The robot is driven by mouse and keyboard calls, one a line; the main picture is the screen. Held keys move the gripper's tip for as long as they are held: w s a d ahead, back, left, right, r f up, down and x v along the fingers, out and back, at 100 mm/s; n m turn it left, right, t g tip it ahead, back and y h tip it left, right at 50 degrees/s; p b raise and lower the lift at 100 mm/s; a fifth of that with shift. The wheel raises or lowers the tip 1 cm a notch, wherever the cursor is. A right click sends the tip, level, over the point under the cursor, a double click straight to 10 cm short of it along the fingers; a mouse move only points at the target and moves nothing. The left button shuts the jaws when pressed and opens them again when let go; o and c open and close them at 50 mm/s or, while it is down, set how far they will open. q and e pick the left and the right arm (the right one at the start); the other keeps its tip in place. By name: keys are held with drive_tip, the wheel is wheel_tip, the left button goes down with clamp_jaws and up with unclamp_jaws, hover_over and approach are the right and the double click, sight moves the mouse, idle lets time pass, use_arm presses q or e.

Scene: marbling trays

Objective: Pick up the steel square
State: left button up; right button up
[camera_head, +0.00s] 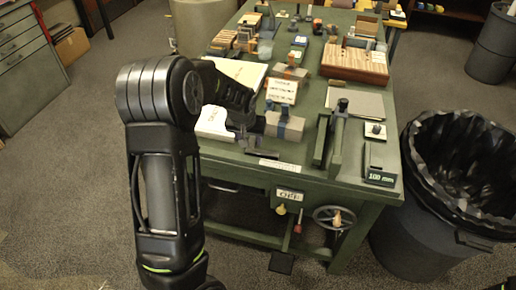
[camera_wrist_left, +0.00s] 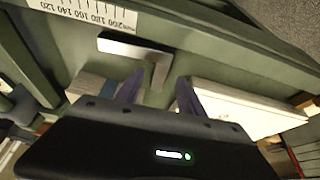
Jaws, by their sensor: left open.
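The steel square (camera_wrist_left: 125,46) lies on the green bench in the left wrist view. Its wide bright arm runs across and its shorter arm points down toward my fingers. My left gripper (camera_wrist_left: 157,82) is open, and the shorter arm reaches toward the gap between its two fingertips. I cannot tell whether they touch it. My right gripper is not in view.
A white block (camera_wrist_left: 250,108) lies close to the right finger. A printed scale strip (camera_wrist_left: 92,10) is on the bench edge. A bin (camera_head: 415,215) stands at right.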

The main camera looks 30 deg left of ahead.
use_arm(q)
drive_tip(key=shift+x, duration=1.5)
clamp_jaws()
drive_tip(key=shift+r, duration=0.1)
